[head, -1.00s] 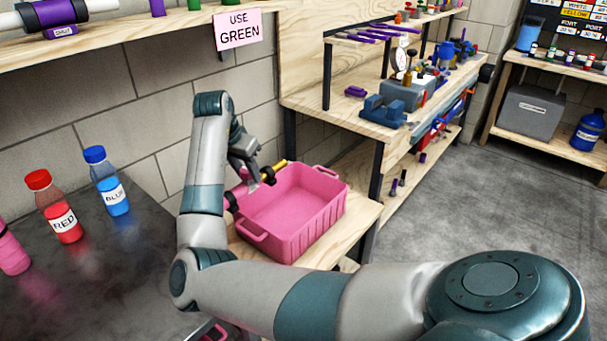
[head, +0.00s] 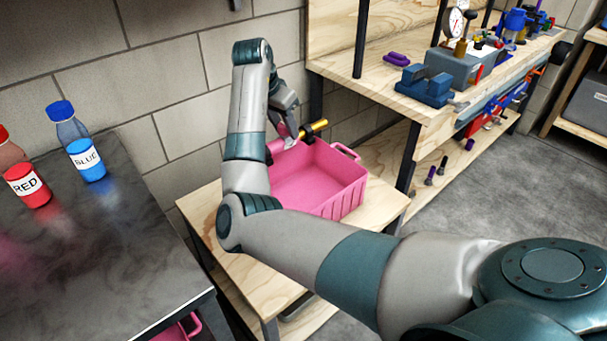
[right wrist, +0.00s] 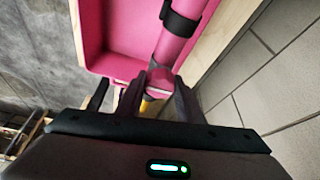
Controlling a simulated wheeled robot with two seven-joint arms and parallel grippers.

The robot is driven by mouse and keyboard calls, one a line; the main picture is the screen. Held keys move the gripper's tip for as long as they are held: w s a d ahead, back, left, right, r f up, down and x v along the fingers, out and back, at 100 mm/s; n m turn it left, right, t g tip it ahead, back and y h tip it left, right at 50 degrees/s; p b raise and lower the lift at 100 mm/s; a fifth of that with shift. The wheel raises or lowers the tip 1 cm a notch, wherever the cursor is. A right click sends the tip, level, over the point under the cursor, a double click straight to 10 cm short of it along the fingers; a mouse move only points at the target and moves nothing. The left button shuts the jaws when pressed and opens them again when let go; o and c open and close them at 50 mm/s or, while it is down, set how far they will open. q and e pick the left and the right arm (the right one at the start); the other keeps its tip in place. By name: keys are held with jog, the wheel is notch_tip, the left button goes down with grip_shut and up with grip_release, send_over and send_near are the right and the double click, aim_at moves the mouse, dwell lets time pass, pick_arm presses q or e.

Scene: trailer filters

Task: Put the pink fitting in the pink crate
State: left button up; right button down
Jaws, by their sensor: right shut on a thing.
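The pink crate (head: 335,190) is an open bin on a small wooden stand, below and beside my right gripper. My right gripper (head: 291,138) is shut on the pink fitting (head: 316,127), a tube with a yellow end and dark bands. The fitting is at the crate's back left rim. In the right wrist view the pink fitting (right wrist: 176,45) extends away from the fingers (right wrist: 158,88), in front of the crate's wall (right wrist: 92,40). I cannot tell whether it touches the rim. My arm hides part of the crate's left side. My left gripper is out of view.
A dark table (head: 100,235) at left holds a red bottle (head: 25,178) and a blue bottle (head: 80,150). A block wall (head: 165,75) stands behind the crate. A wooden workbench (head: 400,100) with a blue vise (head: 427,85) and tools is at right. Another pink handled thing (head: 178,330) shows below.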

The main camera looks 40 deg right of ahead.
jog(key=shift+a+r, duration=0.1)
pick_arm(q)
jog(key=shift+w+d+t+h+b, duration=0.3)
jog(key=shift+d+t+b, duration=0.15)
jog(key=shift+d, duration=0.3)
pick_arm(e)
notch_tip(320, 180, down, 13)
